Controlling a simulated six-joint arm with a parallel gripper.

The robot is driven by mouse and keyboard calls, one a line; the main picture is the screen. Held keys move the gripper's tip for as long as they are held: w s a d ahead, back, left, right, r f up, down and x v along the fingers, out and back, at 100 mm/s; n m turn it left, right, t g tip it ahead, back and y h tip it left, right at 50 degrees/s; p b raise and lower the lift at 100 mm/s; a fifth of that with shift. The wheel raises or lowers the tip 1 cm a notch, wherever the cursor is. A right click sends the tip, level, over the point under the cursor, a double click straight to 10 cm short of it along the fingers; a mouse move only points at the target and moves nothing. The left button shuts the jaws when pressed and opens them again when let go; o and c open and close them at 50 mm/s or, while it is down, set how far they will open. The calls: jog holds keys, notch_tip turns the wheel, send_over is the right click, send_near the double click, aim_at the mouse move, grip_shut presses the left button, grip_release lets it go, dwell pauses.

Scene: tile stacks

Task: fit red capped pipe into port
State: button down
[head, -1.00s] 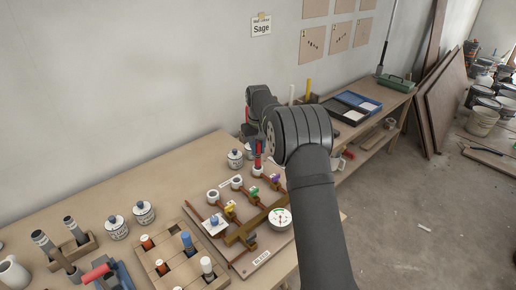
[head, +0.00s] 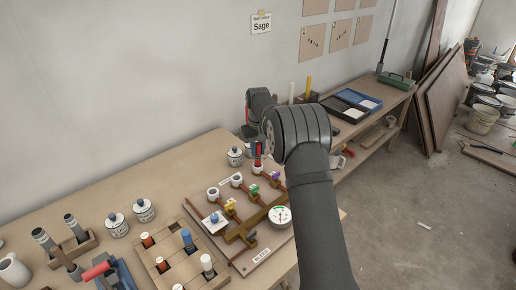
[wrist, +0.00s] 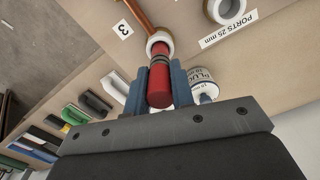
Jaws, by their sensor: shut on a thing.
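My gripper (wrist: 158,74) is shut on the red capped pipe (wrist: 158,88), one blue finger on each side of it. The pipe has dark bands below its red part. Its far end is at the mouth of a white port ring (wrist: 151,40) beside the label 3, and seems to be inside it; how deep I cannot tell. In the head view the red pipe (head: 258,162) stands roughly upright over the rearmost port (head: 257,171) of the board. My gripper (head: 258,150) is partly hidden behind my arm there.
Two other white ports (head: 213,194) (head: 237,180) sit on the board (head: 262,254), with coloured valves and a gauge (head: 280,216). A wooden rack (head: 165,268) with capped pipes stands at left. White jars (head: 235,156) stand close by.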

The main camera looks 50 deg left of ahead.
aim_at(258, 144)
jog(key=shift+f, duration=0.85)
jog(key=c, duration=1.2)
grip_release()
jog(key=shift+o, duration=0.2)
jog(key=shift+r, duration=0.1)
jog(key=shift+r, duration=2.95)
notch_tip(258, 144, up, 17)
jog(key=shift+r, duration=0.2)
